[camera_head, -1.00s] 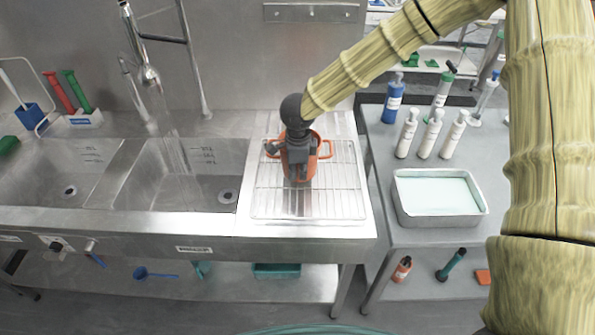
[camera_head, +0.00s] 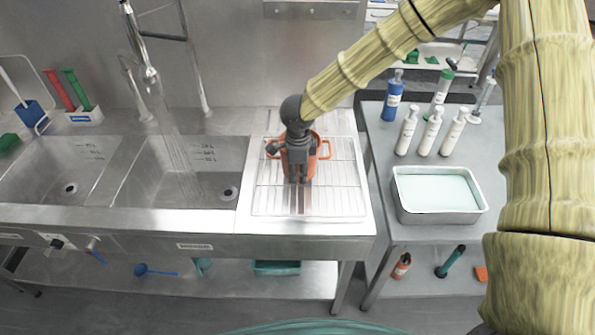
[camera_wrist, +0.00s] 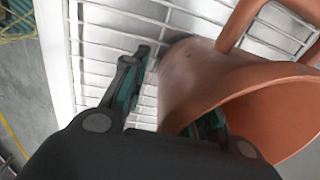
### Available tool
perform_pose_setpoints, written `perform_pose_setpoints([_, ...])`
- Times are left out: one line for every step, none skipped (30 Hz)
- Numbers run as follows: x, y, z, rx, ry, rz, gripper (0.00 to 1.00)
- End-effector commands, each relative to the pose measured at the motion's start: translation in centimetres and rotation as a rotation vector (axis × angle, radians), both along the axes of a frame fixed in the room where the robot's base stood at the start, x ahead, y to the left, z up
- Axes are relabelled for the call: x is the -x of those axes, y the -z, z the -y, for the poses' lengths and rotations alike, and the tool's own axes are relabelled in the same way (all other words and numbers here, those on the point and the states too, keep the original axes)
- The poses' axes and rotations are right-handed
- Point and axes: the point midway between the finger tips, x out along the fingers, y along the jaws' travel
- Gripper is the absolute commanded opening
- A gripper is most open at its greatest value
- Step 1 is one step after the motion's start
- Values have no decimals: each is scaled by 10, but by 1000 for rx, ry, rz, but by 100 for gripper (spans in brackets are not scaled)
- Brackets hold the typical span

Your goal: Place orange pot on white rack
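The orange pot (camera_head: 313,165) is a two-handled pot standing within the area of the white wire rack (camera_head: 335,200), right of the sinks. My gripper (camera_head: 298,177) is at the pot, pointing down, and covers part of it in the head view. In the wrist view the pot (camera_wrist: 240,90) shows its open mouth and a handle. One finger of my gripper (camera_wrist: 170,95) is outside the pot wall. The other reaches into the mouth, its tip hidden. The fingers lean toward each other with the wall between them. Whether they press on it is not clear.
Two sink basins (camera_head: 180,170) and a tall faucet (camera_head: 148,75) are left of the rack. On the side table to the right stand several bottles (camera_head: 430,130) and a metal tray (camera_head: 440,195) of pale liquid. The rack's front part is bare.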

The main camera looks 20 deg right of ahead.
Motion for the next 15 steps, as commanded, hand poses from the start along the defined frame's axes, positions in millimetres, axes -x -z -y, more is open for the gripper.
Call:
perform_pose_setpoints([0, -4, 0, -1, 1, 2, 28])
perform_pose_setpoints([0, -7, 0, -1, 1, 2, 28])
perform_pose_setpoints([0, -12, 0, -2, 1, 3, 28])
perform_pose_setpoints([1, -17, -1, -2, 1, 3, 28])
perform_pose_setpoints([1, -21, -1, -2, 1, 3, 28])
perform_pose_setpoints([2, -28, -1, -3, 1, 4, 28])
perform_pose_setpoints([3, -33, -1, -2, 1, 4, 28])
perform_pose_setpoints([3, -39, -1, -2, 2, 4, 28])
perform_pose_setpoints([3, -46, -1, -3, 2, 4, 28])
perform_pose_setpoints([4, -52, -1, -2, 2, 4, 28])
perform_pose_setpoints([4, -58, -2, -2, 1, 5, 28])
perform_pose_setpoints([5, -65, -2, -3, 2, 4, 28])
perform_pose_setpoints([6, -70, -2, -1, 2, 3, 28])
perform_pose_setpoints([6, -76, -2, -2, 1, 4, 28])
perform_pose_setpoints([7, -82, -2, -2, 1, 4, 28])
